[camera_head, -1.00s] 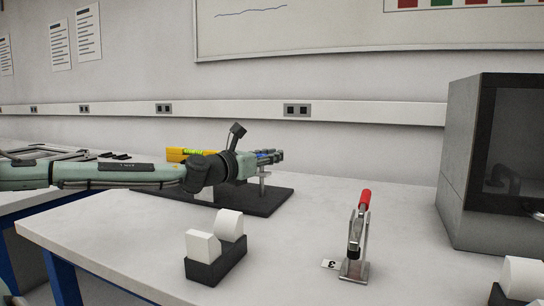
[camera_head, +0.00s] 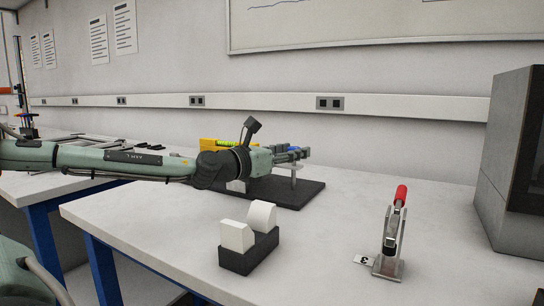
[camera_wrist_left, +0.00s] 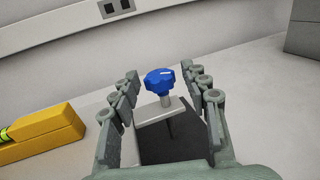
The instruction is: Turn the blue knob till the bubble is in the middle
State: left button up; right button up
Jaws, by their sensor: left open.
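The blue knob (camera_wrist_left: 160,82) has a white mark on top and sits on a metal screw above a light plate in the left wrist view. In the head view a bit of the knob (camera_head: 293,149) shows among my fingers. My left gripper (camera_wrist_left: 163,100) is open, with fingers on either side of the knob and visible gaps. It also shows in the head view (camera_head: 304,153). A yellow spirit level (camera_head: 214,144) with a green vial lies behind my arm; it shows in the wrist view (camera_wrist_left: 45,133), vial cut off. I cannot tell where the bubble is.
A dark base board (camera_head: 312,193) lies under the device. A grey box (camera_head: 508,160) stands at the right. The table between clamp and board is clear.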

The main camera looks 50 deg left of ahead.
pick_arm(q)
jog(key=s, duration=0.6)
jog(key=shift+s, duration=0.4)
jog(key=shift+d, duration=0.1)
jog(key=shift+o, duration=0.6)
jog(key=shift+w, duration=0.1)
jog(key=w+d+r+t, duration=0.1)
jog(key=w+d+r, duration=0.15)
jog(key=d, duration=0.25)
jog(key=w+d+r+t, duration=0.1)
jog(key=w+d+r, duration=0.15)
jog(key=d, duration=0.25)
jog(key=s+a+f+n+g+y, duration=0.45)
jog(key=a+n+y, duration=0.2)
jog(key=y, duration=0.25)
jog(key=x, duration=0.7)
jog(key=shift+w+d+f, duration=0.1)
jog(key=shift+w, duration=0.6)
pick_arm(e)
jog(key=shift+s+r, duration=0.3)
jog(key=shift+r, duration=0.3)
